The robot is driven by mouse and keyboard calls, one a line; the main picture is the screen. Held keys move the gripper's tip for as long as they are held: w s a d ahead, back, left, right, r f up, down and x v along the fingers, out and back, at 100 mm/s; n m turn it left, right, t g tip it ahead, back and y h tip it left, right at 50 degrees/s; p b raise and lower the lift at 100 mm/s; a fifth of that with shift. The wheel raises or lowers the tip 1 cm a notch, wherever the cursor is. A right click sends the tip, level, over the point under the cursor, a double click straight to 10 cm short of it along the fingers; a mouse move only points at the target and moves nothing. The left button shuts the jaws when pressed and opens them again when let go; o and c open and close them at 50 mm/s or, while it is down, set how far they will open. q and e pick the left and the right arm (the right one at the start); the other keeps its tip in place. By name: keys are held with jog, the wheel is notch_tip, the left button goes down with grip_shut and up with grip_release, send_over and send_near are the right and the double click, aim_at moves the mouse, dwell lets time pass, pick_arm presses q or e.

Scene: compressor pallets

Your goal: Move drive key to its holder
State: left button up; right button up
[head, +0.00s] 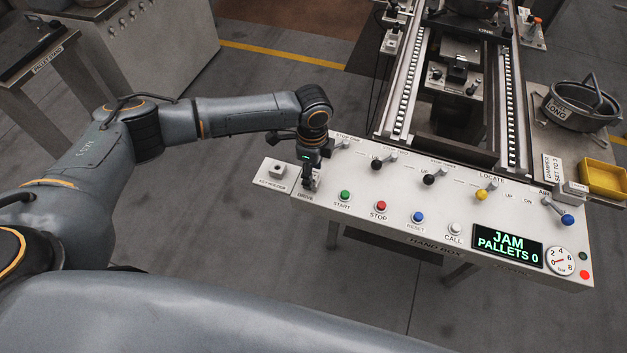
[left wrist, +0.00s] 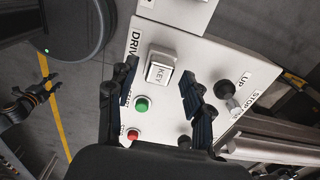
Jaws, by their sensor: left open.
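The drive key (left wrist: 160,68) is a pale block marked KEY, standing in the panel beside the DRIVE label in the left wrist view. In the head view my gripper mostly hides it. My left gripper (head: 309,185) is over the DRIVE spot at the left end of the hand box panel. In the left wrist view its two dark fingers (left wrist: 160,84) are open, one to each side of the key, with no clear contact. The key holder (head: 275,170) is a small white plate with a raised socket, just left of the panel.
The hand box panel (head: 385,207) has a green start button (head: 345,195), a red stop button (head: 381,206) and several levers close by. Its display (head: 507,245) reads JAM, PALLETS 0. A conveyor (head: 455,85) stands behind. Open floor lies in front and left.

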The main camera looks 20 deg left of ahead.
pick_arm(q)
jog(key=shift+f, duration=0.3)
jog(key=shift+r+p, duration=0.1)
jog(key=shift+p, duration=0.45)
dwell(0.8)
dwell(0.4)
grip_shut()
jog(key=shift+r+p, duration=0.1)
jog(key=shift+p, duration=0.2)
jog(key=shift+r+p, duration=2.85)
